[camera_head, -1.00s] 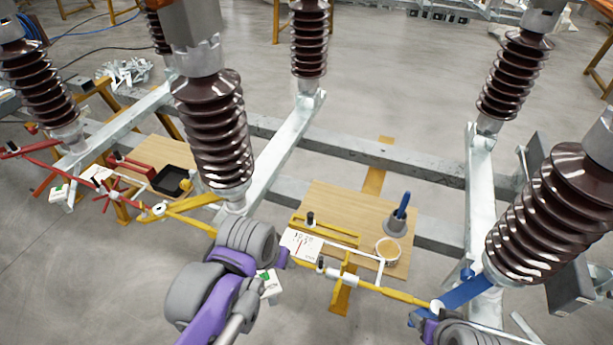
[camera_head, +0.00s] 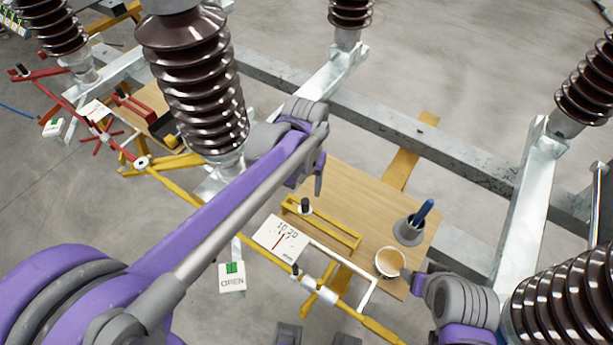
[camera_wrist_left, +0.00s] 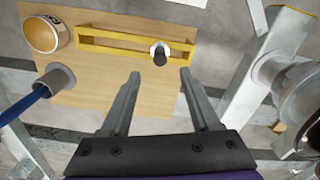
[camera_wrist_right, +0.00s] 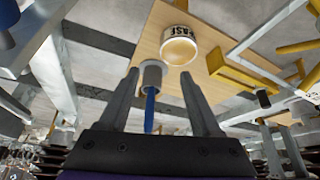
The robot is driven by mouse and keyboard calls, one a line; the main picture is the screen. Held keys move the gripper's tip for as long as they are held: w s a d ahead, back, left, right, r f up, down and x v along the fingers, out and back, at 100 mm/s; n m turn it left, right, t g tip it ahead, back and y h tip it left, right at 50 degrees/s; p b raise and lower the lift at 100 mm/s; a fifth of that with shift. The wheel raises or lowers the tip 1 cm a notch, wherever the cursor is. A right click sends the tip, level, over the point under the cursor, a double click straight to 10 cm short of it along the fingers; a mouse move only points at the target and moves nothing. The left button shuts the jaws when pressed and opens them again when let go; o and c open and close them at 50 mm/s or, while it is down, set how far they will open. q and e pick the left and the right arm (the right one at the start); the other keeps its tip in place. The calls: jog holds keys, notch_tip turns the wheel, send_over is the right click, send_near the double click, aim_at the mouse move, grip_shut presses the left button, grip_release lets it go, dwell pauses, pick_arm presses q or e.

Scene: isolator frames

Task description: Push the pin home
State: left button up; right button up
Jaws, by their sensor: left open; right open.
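A black-topped pin (camera_head: 305,206) with a white collar stands at the yellow rack (camera_head: 330,229) on the wooden board. In the left wrist view the pin (camera_wrist_left: 159,54) lies just beyond and between my left fingertips, apart from them. My left gripper (camera_wrist_left: 159,76) is open and empty; in the head view it (camera_head: 318,182) hangs over the board's left edge, above the pin. Another small black knob (camera_head: 295,271) sits on the yellow rod by the dial plate. I cannot tell how deep either sits. My right gripper (camera_wrist_right: 160,76) is open and empty, near the grey cup and tin.
A grey cup (camera_head: 408,231) with a blue-handled tool and an open tin (camera_head: 390,262) stand on the board's (camera_head: 350,195) right part. The dial plate (camera_head: 281,240), white linkage (camera_head: 345,265) and OPEN sign (camera_head: 232,278) are in front. Ribbed brown insulators (camera_head: 195,85) rise beside the left arm.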

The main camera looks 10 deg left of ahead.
aim_at(305, 201)
pick_arm(q)
notch_tip(305, 201, down, 10)
jog(key=shift+r+b, duration=0.25)
jog(key=shift+b, duration=0.15)
pick_arm(e)
jog(key=shift+s+f, duration=0.1)
jog(key=shift+f, duration=0.4)
pick_arm(q)
grip_shut()
jog(key=shift+r, duration=0.15)
pick_arm(e)
jog(key=shift+r, duration=0.1)
pick_arm(q)
jog(key=shift+r+p, duration=1.85)
jog(key=shift+r, duration=1.35)
pick_arm(e)
jog(key=shift+w+r, duration=0.25)
jog(key=shift+r, duration=0.5)
jog(key=shift+w+r, duration=0.2)
jog(key=shift+r, duration=0.55)
jog(key=shift+w+r, duration=0.25)
jog(key=shift+r, duration=0.5)
pick_arm(q)
jog(key=shift+a, duration=0.15)
pick_arm(e)
jog(key=shift+a, duration=0.15)
